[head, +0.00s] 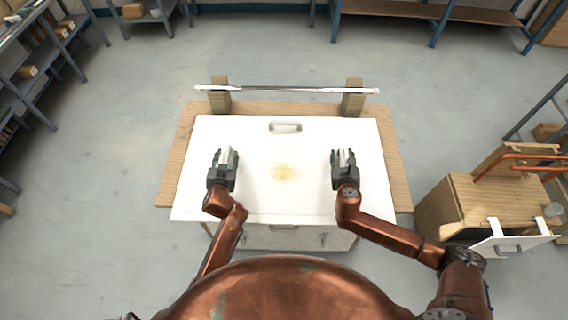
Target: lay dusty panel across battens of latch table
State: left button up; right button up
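A white panel (285,190) with a brownish dusty smudge near its middle and a handle slot (285,127) at its far edge lies flat over the wooden table (398,170). It covers most of the top, and its near edge reaches past the table's front. No battens show; anything under the panel is hidden. My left gripper (226,155) is above the panel's left part and my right gripper (344,157) above its right part. I cannot tell whether either touches the panel, or whether the fingers are open or shut.
A shiny rod (287,89) rests across two wooden blocks at the table's back. A pale cabinet (290,238) shows below the panel's near edge. A wooden stand (470,205) with copper pipe is at right, shelves (40,75) at left. The floor between is clear.

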pick_arm(q)
jog(key=shift+c, duration=0.2)
pick_arm(e)
jog(key=shift+c, duration=0.2)
pick_arm(q)
grip_shut()
pick_arm(e)
grip_shut()
pick_arm(q)
jog(key=shift+r, duration=0.15)
pick_arm(e)
jog(key=shift+w+r, duration=0.1)
